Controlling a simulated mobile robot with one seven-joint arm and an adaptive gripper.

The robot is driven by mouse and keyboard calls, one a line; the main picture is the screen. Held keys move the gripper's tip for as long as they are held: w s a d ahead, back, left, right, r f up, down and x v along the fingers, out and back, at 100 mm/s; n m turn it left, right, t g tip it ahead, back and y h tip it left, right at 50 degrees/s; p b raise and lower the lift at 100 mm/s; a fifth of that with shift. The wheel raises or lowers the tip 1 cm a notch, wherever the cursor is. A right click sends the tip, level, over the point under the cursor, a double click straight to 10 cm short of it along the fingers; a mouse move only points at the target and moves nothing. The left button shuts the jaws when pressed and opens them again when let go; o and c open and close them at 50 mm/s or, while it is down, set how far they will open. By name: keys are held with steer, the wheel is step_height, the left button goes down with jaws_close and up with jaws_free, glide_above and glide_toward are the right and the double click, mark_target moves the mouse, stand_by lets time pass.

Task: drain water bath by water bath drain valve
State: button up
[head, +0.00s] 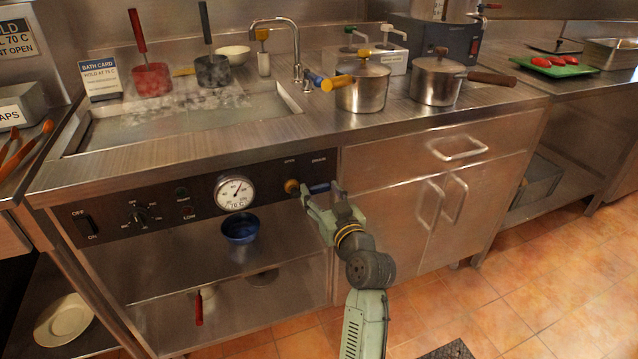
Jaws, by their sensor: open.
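The water bath (190,131) is a steel basin set in the counter at the left, with water and steam in it. My gripper (321,191) is open at the valve, one finger near the hub and the other near the lever's right end. I cannot tell whether either finger touches the lever.
A round gauge (234,192) and a power switch (87,225) share the panel. A blue pot (240,229) is below it. Two pots (361,87) (437,80) stand on the counter. Cabinet handles (458,148) project at the right. The tiled floor there is mostly clear.

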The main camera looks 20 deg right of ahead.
steer(key=shift+w, duration=1.05)
jaws_close()
